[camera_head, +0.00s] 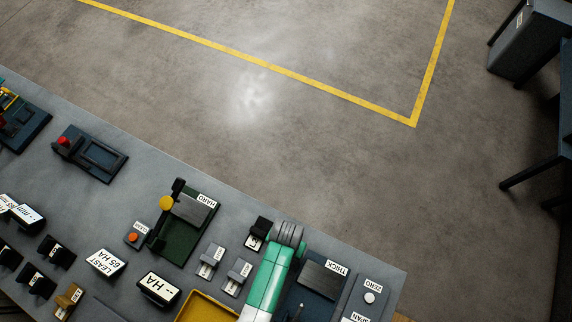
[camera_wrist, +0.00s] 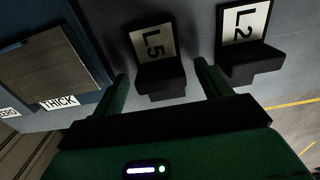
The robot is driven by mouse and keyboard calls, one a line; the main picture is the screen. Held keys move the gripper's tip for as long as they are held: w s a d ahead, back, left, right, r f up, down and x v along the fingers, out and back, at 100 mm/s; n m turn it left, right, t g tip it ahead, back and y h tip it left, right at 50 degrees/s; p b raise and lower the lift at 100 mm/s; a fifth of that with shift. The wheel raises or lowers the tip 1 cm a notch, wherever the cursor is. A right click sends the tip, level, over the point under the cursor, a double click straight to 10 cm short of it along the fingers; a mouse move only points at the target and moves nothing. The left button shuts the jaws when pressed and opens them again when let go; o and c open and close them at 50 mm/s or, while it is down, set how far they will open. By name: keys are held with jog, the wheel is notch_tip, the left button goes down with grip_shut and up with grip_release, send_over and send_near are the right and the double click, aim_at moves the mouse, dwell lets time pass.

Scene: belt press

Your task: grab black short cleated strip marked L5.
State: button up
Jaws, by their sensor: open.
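The black strip marked L5 (camera_wrist: 160,75) shows in the wrist view, a short dark block with a white L5 label on its upright face. My gripper (camera_wrist: 162,76) is open and empty, with one green finger on each side of the L5 piece. I cannot tell whether the fingers reach down around it; no contact shows. A similar black piece marked L2 (camera_wrist: 250,62) stands just outside the right finger. In the head view my arm covers the spot where L5 seems to be, and my fingers are hidden there.
A dark plate marked THICK (camera_head: 322,278) lies right of my arm; it also shows in the wrist view (camera_wrist: 50,65). Left of the arm stand a black labelled piece (camera_head: 261,226), small grey labelled pieces (camera_head: 238,277) and a green press marked HARD (camera_head: 185,225). Open floor lies beyond the bench edge.

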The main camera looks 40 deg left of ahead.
jog(key=c, duration=1.1)
notch_tip(320, 180, up, 10)
jog(key=shift+r+p, duration=0.1)
jog(key=shift+p, duration=0.3)
